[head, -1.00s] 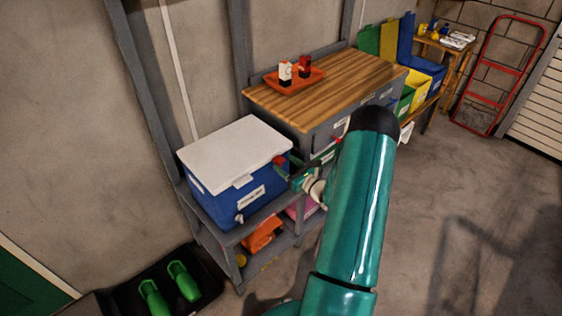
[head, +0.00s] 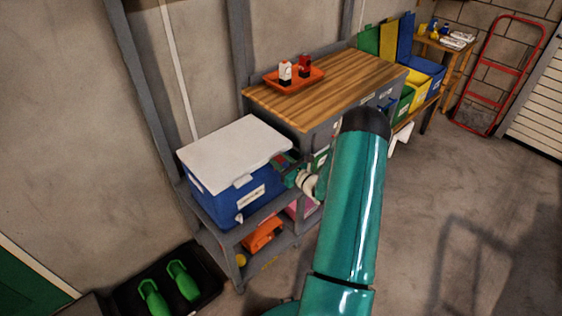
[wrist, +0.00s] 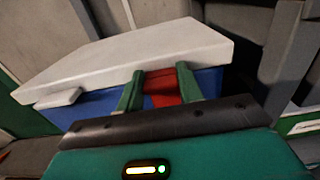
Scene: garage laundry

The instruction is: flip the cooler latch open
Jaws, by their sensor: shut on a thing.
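The cooler (head: 215,195) has a blue body and a white lid (head: 235,150), and stands on a grey shelf unit. The lid lies down on the body. A red latch (wrist: 162,88) sits at the cooler's side just under the lid edge in the wrist view. My gripper (wrist: 160,72) has a green finger on either side of the red latch and is shut on it. In the head view my gripper (head: 285,164) is at the cooler's right end and mostly hides the latch. A white tab (wrist: 58,98) shows on the lid's front edge.
A wood-topped cabinet (head: 345,80) with an orange tray (head: 295,80) stands close behind my gripper. The lower shelf holds an orange item (head: 262,235). A black tray with green things (head: 185,280) lies at front left.

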